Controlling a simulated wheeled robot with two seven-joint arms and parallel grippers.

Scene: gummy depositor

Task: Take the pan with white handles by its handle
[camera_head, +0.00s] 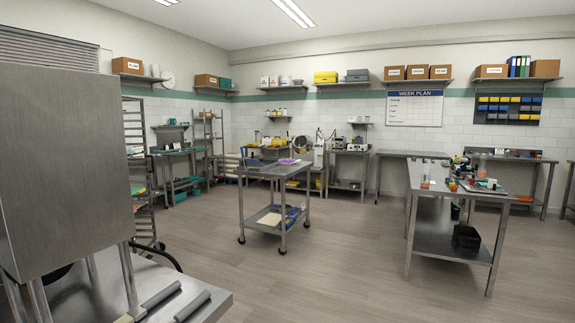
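I cannot make out a pan with white handles anywhere in the head view. Small items on the far benches are too small to tell apart. Neither my left nor my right gripper shows in the view.
A large steel machine (62,170) stands on a steel table (215,300) at the near left. A wheeled steel cart (272,171) stands mid-room with items on both shelves. A cluttered steel workbench (428,185) stands at right. The floor (340,265) between them is clear.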

